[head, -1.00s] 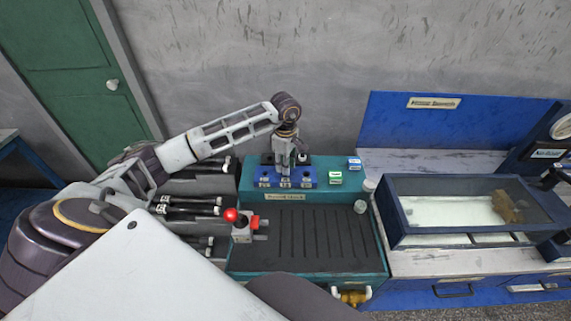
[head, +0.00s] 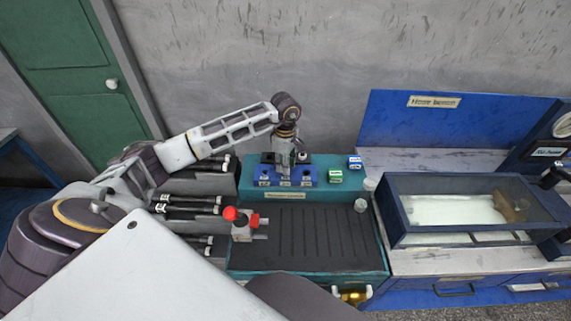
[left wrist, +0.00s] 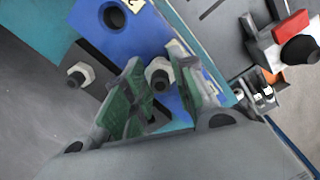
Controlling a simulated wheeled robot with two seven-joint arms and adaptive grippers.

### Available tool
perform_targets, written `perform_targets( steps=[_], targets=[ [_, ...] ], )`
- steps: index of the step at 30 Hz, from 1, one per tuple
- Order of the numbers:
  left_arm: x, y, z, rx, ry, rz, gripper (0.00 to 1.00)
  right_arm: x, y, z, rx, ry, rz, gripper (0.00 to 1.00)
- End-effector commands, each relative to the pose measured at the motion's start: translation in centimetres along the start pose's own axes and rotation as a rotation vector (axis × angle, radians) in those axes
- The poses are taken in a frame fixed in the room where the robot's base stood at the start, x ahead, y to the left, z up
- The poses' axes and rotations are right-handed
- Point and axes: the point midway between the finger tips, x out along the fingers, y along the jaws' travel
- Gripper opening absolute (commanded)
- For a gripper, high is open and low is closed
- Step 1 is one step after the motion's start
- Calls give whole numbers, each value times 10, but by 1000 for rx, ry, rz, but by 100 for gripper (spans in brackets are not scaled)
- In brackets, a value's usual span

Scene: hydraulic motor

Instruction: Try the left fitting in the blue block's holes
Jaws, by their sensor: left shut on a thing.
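The blue block (head: 308,183) with white labels along its front sits on the teal bench. In the left wrist view the block (left wrist: 150,35) shows one open dark hole (left wrist: 113,15). Another hex fitting (left wrist: 77,75) stands on the black holder, which lies behind the block (head: 303,157). My right gripper is not in view.
A green box (head: 335,176) and a blue box (head: 355,162) stand right of the block. A glass-topped case (head: 460,208) stands farther right.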

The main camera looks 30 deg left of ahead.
Motion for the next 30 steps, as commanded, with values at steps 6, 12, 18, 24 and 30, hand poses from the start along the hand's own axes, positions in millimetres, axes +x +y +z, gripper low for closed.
perform_targets(
  steps=[6, 12, 18, 24, 30],
  targets=[
    [2, -2, 0, 1, 1, -6, 0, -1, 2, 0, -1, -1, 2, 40],
    [-6, -1, 0, 1, 1, -5, 0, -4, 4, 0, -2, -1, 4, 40],
    [-14, -1, 0, 1, 1, -4, 0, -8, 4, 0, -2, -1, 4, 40],
    [-22, -1, 0, 1, 1, -3, 0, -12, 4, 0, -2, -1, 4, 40],
    [-29, 0, 0, 1, 0, -2, 0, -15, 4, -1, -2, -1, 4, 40]
  ],
)
